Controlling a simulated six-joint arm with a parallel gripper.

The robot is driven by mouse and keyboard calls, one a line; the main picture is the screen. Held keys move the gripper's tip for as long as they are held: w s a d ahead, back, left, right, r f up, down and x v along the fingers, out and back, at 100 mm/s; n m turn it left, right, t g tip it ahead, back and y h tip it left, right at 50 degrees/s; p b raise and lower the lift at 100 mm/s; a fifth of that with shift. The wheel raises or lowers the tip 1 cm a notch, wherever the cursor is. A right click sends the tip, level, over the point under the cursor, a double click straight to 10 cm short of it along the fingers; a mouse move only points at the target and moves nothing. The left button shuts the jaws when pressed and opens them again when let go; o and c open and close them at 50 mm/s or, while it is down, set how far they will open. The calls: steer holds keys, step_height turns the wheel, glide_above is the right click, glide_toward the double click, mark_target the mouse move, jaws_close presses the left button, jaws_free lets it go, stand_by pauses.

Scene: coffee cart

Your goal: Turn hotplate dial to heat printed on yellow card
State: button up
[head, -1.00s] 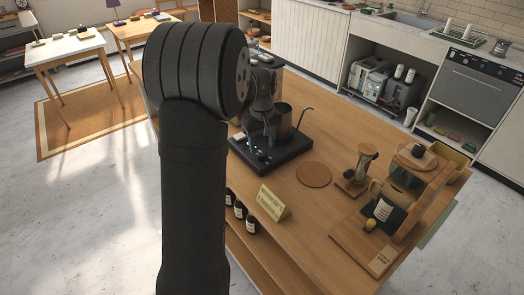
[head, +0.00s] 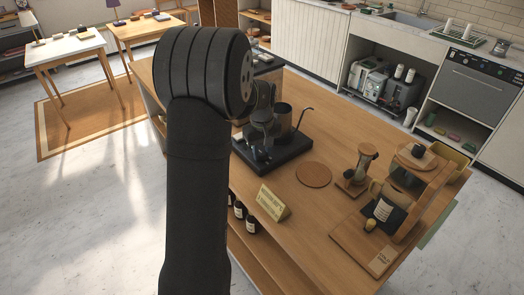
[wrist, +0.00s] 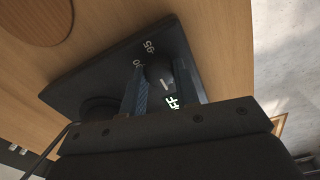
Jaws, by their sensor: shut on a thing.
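The black hotplate (head: 290,158) stands on the wooden cart, with a dark kettle (head: 283,118) on it. In the wrist view the hotplate (wrist: 85,82) shows its round dark dial (wrist: 158,72) with a pale pointer line. My gripper (wrist: 163,82) is shut on the dial, one finger on each side. Printed marks beside it include "95" and part of another number. In the head view my gripper (head: 258,150) is small and dark at the hotplate's front. The yellow card (head: 272,203) stands in front; its print is too small to read.
Dark jars (head: 244,218) sit below the card. The cart top around the card is clear.

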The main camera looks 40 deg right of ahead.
mark_target(262, 153)
steer(key=m, duration=0.5)
steer(key=shift+m, duration=0.3)
steer(key=m, duration=0.6)
stand_by(0.5)
steer(key=o, duration=1)
steer(key=shift+c, duration=0.2)
step_height(262, 153, up, 18)
steer(key=shift+f, duration=0.25)
